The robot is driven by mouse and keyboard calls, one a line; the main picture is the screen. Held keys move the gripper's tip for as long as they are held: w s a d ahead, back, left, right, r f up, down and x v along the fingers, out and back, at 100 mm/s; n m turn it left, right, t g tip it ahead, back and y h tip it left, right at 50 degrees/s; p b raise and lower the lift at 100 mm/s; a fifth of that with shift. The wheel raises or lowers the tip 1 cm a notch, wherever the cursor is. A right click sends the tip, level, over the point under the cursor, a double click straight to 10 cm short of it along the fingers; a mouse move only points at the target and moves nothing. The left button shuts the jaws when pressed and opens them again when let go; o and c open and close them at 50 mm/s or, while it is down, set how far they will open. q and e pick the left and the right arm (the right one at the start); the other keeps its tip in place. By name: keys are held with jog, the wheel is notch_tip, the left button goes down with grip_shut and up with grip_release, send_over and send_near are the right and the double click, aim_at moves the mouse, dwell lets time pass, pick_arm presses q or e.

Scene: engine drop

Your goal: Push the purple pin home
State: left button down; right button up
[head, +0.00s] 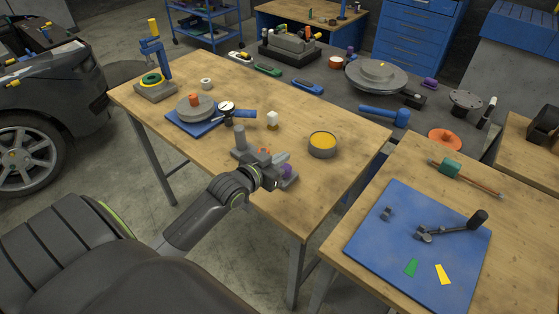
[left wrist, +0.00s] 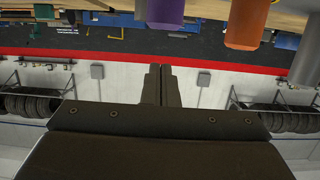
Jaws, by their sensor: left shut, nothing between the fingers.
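The purple pin (head: 287,171) sits at the near right of a grey metal fixture (head: 240,155) on the wooden table, partly hidden by my left gripper. In the left wrist view the purple pin (left wrist: 165,12) is at the top, roughly in line with the fingers, cut off by the frame edge. My left gripper (head: 274,180) is shut and empty beside the fixture; its closed fingers (left wrist: 160,70) show in the left wrist view. I cannot tell whether they touch the pin. An orange pin (head: 264,152) also stands on the fixture and shows in the wrist view (left wrist: 246,24). My right gripper is not in view.
A round tin with a yellow top (head: 322,142) stands right of the fixture. A second table with a blue mat (head: 380,225) is at the right. The table's front right is clear.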

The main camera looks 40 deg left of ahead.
pick_arm(q)
jog(key=b+v, duration=0.1)
jog(key=v, duration=0.9)
jog(key=shift+r, duration=0.35)
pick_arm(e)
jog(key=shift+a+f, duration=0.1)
pick_arm(q)
jog(key=shift+f, duration=0.1)
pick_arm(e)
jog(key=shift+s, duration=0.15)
